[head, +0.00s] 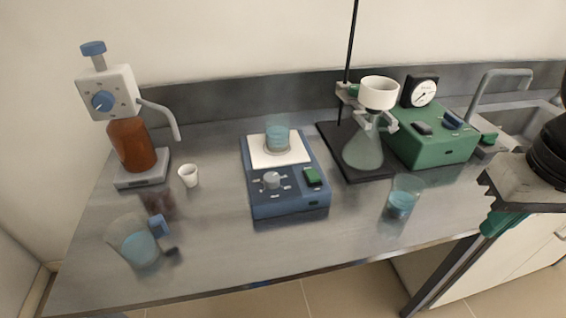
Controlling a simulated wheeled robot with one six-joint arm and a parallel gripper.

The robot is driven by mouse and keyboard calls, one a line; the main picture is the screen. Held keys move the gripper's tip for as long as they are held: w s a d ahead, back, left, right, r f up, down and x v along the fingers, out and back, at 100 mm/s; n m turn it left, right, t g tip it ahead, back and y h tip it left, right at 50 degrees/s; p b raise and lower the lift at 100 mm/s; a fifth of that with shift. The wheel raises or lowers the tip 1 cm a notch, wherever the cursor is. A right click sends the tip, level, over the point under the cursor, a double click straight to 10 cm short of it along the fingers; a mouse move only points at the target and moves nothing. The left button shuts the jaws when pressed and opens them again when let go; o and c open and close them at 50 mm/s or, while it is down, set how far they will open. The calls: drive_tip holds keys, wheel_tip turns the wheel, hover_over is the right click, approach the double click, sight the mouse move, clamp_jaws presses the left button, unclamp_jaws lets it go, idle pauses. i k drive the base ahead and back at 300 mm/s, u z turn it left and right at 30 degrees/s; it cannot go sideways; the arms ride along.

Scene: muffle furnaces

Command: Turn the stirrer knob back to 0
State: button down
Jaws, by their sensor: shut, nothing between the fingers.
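The stirrer (262,204) is a blue box with a white top plate, near the middle of the bench. Its stirrer knob (271,180) is a round grey-white dial on the sloped front panel, with marks around it. The marks are too small to read, so I cannot tell its setting. A beaker of blue liquid (277,134) stands on the top plate. My gripper (494,228) is at the right edge, partly cut off, well away from the stirrer. It is shut and empty.
A brown dispenser bottle (131,146), white cup (188,175) and blue-filled jug (138,246) stand left. A flask (363,150) on a stand, green pump (434,143) and beaker (402,197) stand right. The bench in front of the stirrer is clear.

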sight(271, 179)
drive_tip(key=z, duration=0.55)
drive_tip(key=k, duration=1.25)
drive_tip(key=u, duration=0.25)
drive_tip(key=i, duration=0.55)
drive_tip(key=u, duration=0.6)
drive_tip(key=i, duration=0.8)
drive_tip(key=z, duration=0.3)
